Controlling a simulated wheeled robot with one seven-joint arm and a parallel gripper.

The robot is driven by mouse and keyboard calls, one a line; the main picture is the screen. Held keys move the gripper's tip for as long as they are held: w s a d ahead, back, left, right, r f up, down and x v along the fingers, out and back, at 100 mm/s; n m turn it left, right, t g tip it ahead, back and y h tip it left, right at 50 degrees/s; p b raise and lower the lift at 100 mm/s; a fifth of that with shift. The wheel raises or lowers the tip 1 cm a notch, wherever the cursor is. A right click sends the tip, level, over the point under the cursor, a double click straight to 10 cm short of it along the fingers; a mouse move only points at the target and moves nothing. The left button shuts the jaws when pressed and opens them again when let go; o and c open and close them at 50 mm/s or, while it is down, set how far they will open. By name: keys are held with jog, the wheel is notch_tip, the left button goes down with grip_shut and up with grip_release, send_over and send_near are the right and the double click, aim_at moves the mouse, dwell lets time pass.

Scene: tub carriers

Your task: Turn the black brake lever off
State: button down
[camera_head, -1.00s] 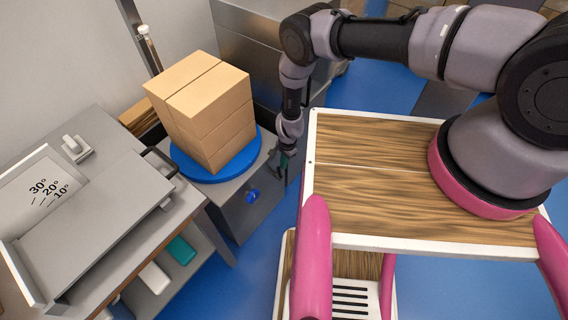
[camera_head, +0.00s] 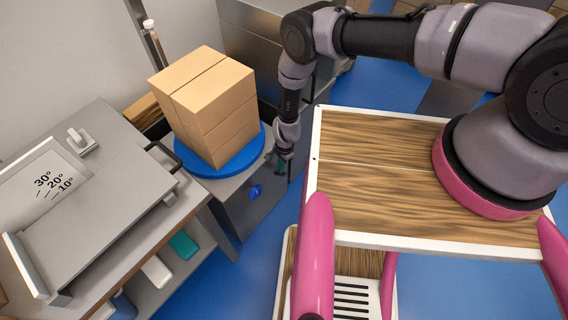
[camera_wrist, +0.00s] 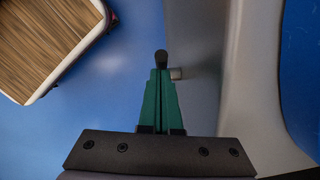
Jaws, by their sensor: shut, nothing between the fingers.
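The black brake lever (camera_wrist: 161,57) shows in the wrist view as a small dark rounded end beside a short metal stub, just beyond my fingertips. My gripper (camera_wrist: 161,75) has its teal fingers together, with nothing between them. The fingertips are right at the lever's end; I cannot tell whether they touch it. In the head view my gripper (camera_head: 282,168) points down beside the grey cabinet (camera_head: 232,205) under the blue turntable (camera_head: 245,160). There the lever is too small or hidden by my gripper to make out.
Stacked cardboard boxes (camera_head: 208,105) stand on the turntable. A blue knob (camera_head: 255,191) is on the cabinet front. A grey bench (camera_head: 105,205) with an angle scale stands at left. My wood-topped base is close at right. Blue floor shows between it and the cabinet.

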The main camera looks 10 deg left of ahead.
jog(key=shift+s+a+f, duration=0.2)
jog(key=shift+s+a, duration=0.1)
jog(key=shift+s, duration=0.2)
jog(key=shift+s+a+f, duration=0.2)
jog(key=shift+s+a, duration=0.05)
jog(key=shift+s, duration=0.2)
jog(key=shift+s+a+f, duration=0.45)
jog(key=shift+s+f, duration=0.05)
jog(key=shift+s, duration=0.15)
